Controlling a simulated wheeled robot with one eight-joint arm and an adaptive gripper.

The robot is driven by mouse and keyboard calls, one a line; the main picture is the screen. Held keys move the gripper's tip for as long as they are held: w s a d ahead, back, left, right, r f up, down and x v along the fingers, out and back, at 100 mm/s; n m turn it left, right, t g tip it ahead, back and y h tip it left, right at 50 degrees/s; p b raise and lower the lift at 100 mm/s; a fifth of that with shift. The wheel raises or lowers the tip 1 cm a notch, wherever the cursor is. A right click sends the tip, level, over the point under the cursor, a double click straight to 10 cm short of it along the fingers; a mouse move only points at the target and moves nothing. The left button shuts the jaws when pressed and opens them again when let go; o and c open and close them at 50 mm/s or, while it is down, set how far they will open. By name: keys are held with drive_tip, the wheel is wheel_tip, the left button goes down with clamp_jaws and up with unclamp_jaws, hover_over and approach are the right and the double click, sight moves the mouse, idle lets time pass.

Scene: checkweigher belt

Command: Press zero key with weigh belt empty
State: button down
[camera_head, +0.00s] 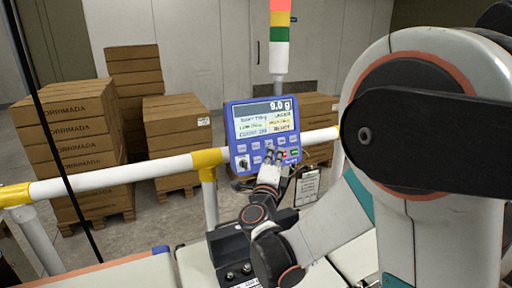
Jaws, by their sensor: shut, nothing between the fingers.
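The blue weigher panel (262,128) is mounted at the white and yellow rail in the middle of the view. Its top display (271,107) appears to read 9.0 g. Rows of small keys (256,145) lie under the screen; their labels are too small to read, so I cannot tell which is the zero key. My gripper (273,153) is shut and empty, its tips at the lower keys of the panel. I cannot tell whether the tips touch a key. The belt (120,274) shows only in part at the bottom; my arm hides much of the area.
The rail (120,180) crosses in front of me. Stacked cartons (75,125) stand on pallets behind it. A signal tower (280,35) rises behind the panel. A thin black cable or pole runs down the left.

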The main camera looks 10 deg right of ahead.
drive_tip(key=shift+w+a+f+b, duration=0.25)
drive_tip(key=shift+w+f, duration=0.15)
drive_tip(key=shift+w, duration=0.9)
drive_tip(key=shift+w+a+f+b, duration=0.25)
drive_tip(key=shift+w+a+f, duration=0.1)
drive_tip(key=shift+w, duration=1)
drive_tip(key=shift+w+a+f+b, duration=0.25)
drive_tip(key=shift+w+f, duration=0.15)
drive_tip(key=shift+w, duration=0.9)
drive_tip(key=shift+w, duration=0.1)
drive_tip(key=shift+w+f, duration=0.1)
drive_tip(key=shift+w, duration=0.2)
drive_tip(key=shift+w+a+f+b, duration=0.1)
drive_tip(key=shift+w+b, duration=0.2)
drive_tip(key=shift+w, duration=0.05)
drive_tip(key=shift+s, duration=0.15)
drive_tip(key=shift+s+r, duration=0.2)
drive_tip(key=shift+s, duration=0.4)
drive_tip(key=shift+s, duration=0.1)
drive_tip(key=shift+s+d+r+p, duration=0.15)
drive_tip(key=shift+s+d+r, duration=0.1)
drive_tip(key=shift+s, duration=0.5)
drive_tip(key=shift+s+d+r+p, duration=0.1)
drive_tip(key=shift+s+d+r, duration=0.1)
drive_tip(key=shift+s, duration=0.6)
drive_tip(key=shift+s+d+r+p, duration=0.15)
drive_tip(key=shift+s+r, duration=0.1)
drive_tip(key=shift+s, duration=0.5)
